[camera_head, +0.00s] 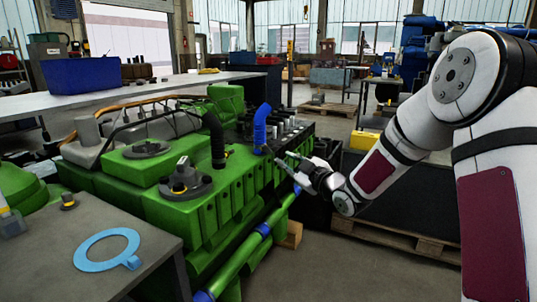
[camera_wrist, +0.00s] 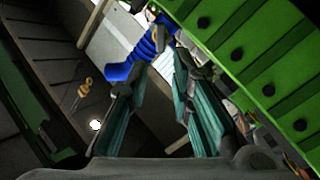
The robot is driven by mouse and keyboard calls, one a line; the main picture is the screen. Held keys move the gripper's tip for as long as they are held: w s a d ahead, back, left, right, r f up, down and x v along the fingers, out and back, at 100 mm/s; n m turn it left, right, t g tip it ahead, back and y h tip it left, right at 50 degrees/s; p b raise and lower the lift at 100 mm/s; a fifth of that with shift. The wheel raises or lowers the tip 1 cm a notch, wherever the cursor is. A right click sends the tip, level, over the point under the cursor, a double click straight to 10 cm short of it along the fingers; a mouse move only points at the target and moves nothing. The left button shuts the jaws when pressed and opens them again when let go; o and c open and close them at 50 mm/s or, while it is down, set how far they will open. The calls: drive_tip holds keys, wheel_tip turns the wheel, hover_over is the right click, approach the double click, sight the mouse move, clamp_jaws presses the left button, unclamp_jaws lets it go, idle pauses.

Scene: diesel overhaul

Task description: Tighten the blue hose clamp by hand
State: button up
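A ribbed blue hose (camera_head: 261,125) stands up from the far right end of the green engine (camera_head: 205,195). A small dark fitting with an orange spot (camera_head: 265,150) is at its foot; it is too small to tell if this is the clamp. My gripper (camera_head: 283,158) is just right of the hose foot, reaching in from the right. In the wrist view, my gripper (camera_wrist: 158,72) has its two teal-sided fingers apart with nothing held between them. The blue hose (camera_wrist: 140,58) appears beyond the fingertips, toward the left finger. Contact with the clamp cannot be seen.
A black hose (camera_head: 214,140) stands on the engine left of the blue one. A grey table (camera_head: 65,275) with a light-blue ring (camera_head: 82,257) is at the front left. A wooden pallet (camera_head: 435,247) lies on the right. Open floor is at the front.

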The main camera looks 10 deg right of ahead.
sight(267, 149)
drive_tip(key=b+x, duration=0.2)
drive_tip(key=x, duration=0.9)
clamp_jaws()
